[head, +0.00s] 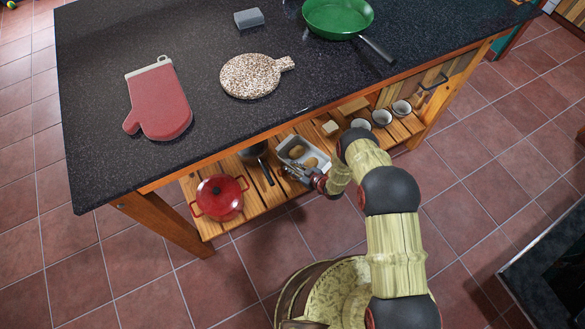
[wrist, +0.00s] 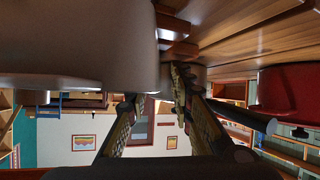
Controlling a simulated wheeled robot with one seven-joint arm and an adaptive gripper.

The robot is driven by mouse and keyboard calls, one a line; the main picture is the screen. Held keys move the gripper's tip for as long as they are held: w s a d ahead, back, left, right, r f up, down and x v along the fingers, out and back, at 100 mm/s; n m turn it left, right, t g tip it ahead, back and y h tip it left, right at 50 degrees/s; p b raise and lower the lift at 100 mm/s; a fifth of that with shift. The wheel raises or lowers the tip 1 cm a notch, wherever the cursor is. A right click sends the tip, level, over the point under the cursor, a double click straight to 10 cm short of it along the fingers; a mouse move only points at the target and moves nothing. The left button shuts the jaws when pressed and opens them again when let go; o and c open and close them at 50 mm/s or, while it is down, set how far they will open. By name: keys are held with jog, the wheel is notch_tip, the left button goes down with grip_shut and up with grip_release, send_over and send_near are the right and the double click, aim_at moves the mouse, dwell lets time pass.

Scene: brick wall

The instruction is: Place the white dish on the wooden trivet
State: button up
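The white dish (head: 293,146) is on the slatted lower shelf under the dark counter, with brown rounded items in it. In the wrist view the pale dish (wrist: 75,45) fills the upper left, very close. My gripper (head: 294,171) is at the dish's near edge in the head view. In the wrist view its two fingers (wrist: 158,92) stand apart at the dish's edge, and the dish hides part of one finger. Firm contact cannot be made out. A flat wooden piece (head: 352,105) farther back on the shelf may be the trivet; the counter edge partly hides it.
A red lidded pot (head: 219,196) and a dark pan (head: 256,151) stand left of the dish. Several white cups (head: 381,117) and a pale block (head: 330,128) are to its right. The countertop (head: 215,45) overhangs the shelf and holds a mitt, speckled board and green pan.

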jog(key=shift+s+d+r, duration=0.1)
jog(key=shift+r, duration=0.15)
jog(key=p+v, duration=0.4)
jog(key=v, duration=0.7)
jog(key=shift+s+d, duration=0.15)
jog(key=shift+d, duration=0.1)
jog(key=shift+r, duration=0.1)
